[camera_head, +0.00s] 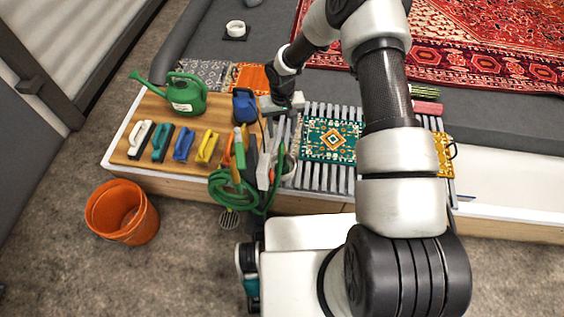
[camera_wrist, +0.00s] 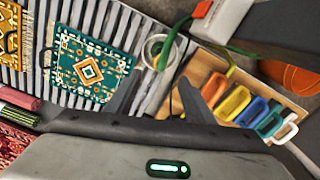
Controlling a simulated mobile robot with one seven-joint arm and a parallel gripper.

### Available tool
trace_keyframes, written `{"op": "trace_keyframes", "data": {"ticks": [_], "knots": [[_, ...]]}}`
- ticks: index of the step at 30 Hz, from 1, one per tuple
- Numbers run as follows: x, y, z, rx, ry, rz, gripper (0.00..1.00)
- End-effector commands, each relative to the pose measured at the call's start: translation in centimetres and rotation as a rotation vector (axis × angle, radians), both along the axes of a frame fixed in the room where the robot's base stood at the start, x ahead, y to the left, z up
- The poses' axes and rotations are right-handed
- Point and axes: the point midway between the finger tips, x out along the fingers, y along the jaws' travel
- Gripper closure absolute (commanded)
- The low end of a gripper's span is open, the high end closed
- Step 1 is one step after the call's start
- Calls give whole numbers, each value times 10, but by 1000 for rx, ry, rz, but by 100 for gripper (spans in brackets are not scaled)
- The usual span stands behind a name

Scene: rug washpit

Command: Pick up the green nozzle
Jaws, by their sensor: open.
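A green hose (camera_head: 222,188) hangs in loops over the front edge of the bench; it also shows in the wrist view (camera_wrist: 233,50). A slim upright piece with a light green top (camera_head: 238,143) stands by the hose among other handles. I cannot tell for sure which part is the green nozzle. In the wrist view, the hose runs close to a pale round holder (camera_wrist: 148,50). My gripper (camera_wrist: 155,92) is open, with nothing seen between its fingers. In the head view, my gripper (camera_head: 281,106) is above the bench, behind the hose and the handles.
A green watering can (camera_head: 184,95) and a blue jug (camera_head: 244,106) stand on the wooden board. Several coloured brushes, including a yellow one (camera_head: 207,147), line its front. A teal patterned mat (camera_head: 331,140) lies on slats to the right. An orange bucket (camera_head: 122,213) stands on the floor.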

Motion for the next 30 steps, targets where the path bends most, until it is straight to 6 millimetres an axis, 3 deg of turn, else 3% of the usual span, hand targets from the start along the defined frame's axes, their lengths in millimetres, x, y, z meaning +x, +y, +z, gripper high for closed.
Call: {"op": "trace_keyframes", "data": {"ticks": [1, 9, 20, 30], "knots": [[-1, 0, -15, 0, 2, 0, 52], [-1, 0, -74, 0, 3, 0, 52], [-2, 0, -106, 0, 2, 0, 52], [-4, 0, -150, 0, 2, -1, 52]]}}
